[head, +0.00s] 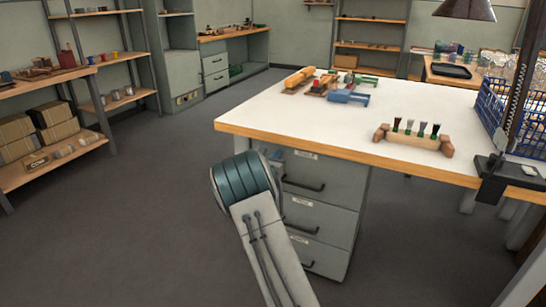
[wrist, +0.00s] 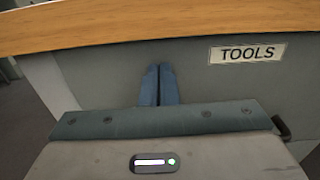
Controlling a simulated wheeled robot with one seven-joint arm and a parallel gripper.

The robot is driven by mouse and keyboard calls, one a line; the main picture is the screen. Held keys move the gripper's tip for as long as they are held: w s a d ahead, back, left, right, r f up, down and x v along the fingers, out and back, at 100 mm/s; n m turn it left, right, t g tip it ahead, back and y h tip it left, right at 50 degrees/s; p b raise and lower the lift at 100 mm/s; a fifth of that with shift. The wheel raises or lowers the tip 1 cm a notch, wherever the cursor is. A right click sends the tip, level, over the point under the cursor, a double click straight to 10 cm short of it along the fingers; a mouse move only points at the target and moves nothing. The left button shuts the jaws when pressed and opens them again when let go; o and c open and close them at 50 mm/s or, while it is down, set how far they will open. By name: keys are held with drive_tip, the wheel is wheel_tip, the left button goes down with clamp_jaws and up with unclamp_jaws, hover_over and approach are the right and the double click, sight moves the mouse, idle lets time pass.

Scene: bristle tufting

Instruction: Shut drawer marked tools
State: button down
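The drawer marked TOOLS has a grey front (wrist: 215,85) that fills much of the wrist view, under the wooden table edge. Its white label (wrist: 248,53) is right of my fingers. A dark handle end (wrist: 283,127) shows at the lower right. My gripper (wrist: 158,70) has its two blue fingers together, with nothing seen between them. The tips point at the drawer front; I cannot tell whether they touch it. I cannot tell how far the drawer stands out.
Two more drawers (head: 325,218) with handles sit below. The white worktable (head: 370,110) above has an overhanging wooden edge. It holds clamps, a wooden brush block (head: 412,139) and a blue crate (head: 493,105). The floor (head: 130,220) to the left is clear.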

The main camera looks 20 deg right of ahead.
drive_tip(key=p+v, duration=0.2)
drive_tip(key=v, duration=1.2)
drive_tip(key=s+d+r+m+g+y+p, duration=0.1)
drive_tip(key=s+d+r+m+g+p, duration=0.4)
drive_tip(key=s+r+m, duration=0.4)
drive_tip(key=s+d+r+m+g+y+p, duration=0.1)
drive_tip(key=s+d+r+m+g+p, duration=0.2)
drive_tip(key=s+r+m+g+p, duration=0.45)
drive_tip(key=s+a+r+m+t+y+p, duration=0.1)
drive_tip(key=s+a+r+m+y+p, duration=0.4)
drive_tip(key=s, duration=0.6)
drive_tip(key=s+a+r+m+t+y+p, duration=0.1)
drive_tip(key=s+a+r+m+y+p, duration=0.4)
drive_tip(key=s+r, duration=0.5)
drive_tip(key=s+a+m+p, duration=0.1)
drive_tip(key=s+a+p, duration=0.1)
drive_tip(key=p, duration=0.1)
drive_tip(key=shift+s+a+r+p, duration=0.15)
drive_tip(key=shift+a+r+p, duration=0.1)
drive_tip(key=shift+a+p, duration=0.1)
drive_tip(key=shift+d, duration=0.15)
